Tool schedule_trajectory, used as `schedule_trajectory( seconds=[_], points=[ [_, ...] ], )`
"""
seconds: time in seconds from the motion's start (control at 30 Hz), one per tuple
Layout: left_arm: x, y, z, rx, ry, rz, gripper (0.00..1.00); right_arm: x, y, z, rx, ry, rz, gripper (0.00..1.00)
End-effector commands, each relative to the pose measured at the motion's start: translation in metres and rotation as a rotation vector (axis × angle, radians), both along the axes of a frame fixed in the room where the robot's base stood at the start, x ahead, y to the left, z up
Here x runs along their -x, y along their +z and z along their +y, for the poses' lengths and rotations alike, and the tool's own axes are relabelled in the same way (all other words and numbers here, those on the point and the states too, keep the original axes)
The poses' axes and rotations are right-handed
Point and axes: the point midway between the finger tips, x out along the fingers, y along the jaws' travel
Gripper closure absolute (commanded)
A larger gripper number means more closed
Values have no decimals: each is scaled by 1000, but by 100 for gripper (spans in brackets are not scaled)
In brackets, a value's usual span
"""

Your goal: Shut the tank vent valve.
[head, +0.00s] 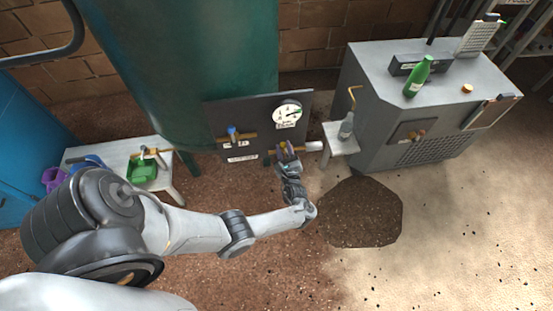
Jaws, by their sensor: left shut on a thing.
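A dark panel (258,112) on the front of the green tank (175,60) carries a round white gauge (287,114) and two brass valves. The upper-left valve has a blue handle (232,131). The lower-right valve (273,149) has a pale outlet (314,146) pointing right. The labels are too small to read, so I cannot tell which valve is named the vent. My left gripper (287,152) is at the lower-right valve, shut on its handle, which it mostly hides. My right gripper is out of view.
A small table (168,178) with a green scoop (142,171) stands left. A grey cabinet (365,75) with a green bottle (418,77) stands right. A clear bottle (346,127) sits on a low stand (340,141). A dark patch (362,212) marks the floor.

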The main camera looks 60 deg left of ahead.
Motion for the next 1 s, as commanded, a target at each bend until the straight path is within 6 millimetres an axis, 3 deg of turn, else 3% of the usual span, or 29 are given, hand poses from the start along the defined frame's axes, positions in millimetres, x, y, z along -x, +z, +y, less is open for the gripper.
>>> schedule_trajectory(
  seconds=[0.2, 0.57, 1.0],
  points=[
    [-8, 2, -4, -34, -2, 97, 84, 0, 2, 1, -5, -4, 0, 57],
    [-10, 2, -4, -41, -2, 115, 84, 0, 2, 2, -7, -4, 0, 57],
    [-26, 4, -10, -118, -2, 312, 84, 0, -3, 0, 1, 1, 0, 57]
  ],
)
